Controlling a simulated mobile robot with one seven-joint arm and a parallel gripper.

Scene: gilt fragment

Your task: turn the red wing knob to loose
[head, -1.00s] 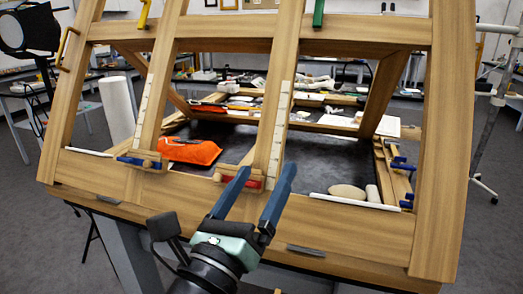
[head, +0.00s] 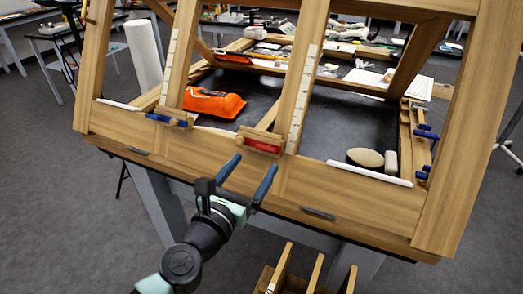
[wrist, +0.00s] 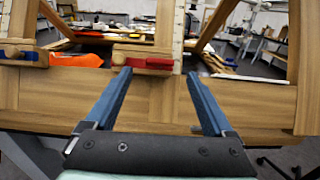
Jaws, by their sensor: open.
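The red wing knob (head: 262,145) sits on a small wooden block at the foot of a slanted wooden upright with a scale strip, on the frame's lower rail. In the wrist view the red wing knob (wrist: 150,63) lies just ahead of the fingertips, nearer the left finger, with its long side lying across the view. My gripper (head: 254,163) has blue fingers and is open and empty. It is in front of and below the knob in the head view. In the wrist view my gripper (wrist: 158,73) shows its fingers spread, with bare wooden rail between them. I cannot tell whether a finger touches anything.
A similar blue knob (head: 165,119) is on the left upright. An orange bag (head: 213,103) lies behind the rail. White bars (head: 370,173) lie along the rail, beside an oval tan piece (head: 365,157). Blue clamps (head: 426,133) are at the right. Wooden slats (head: 317,270) stand below.

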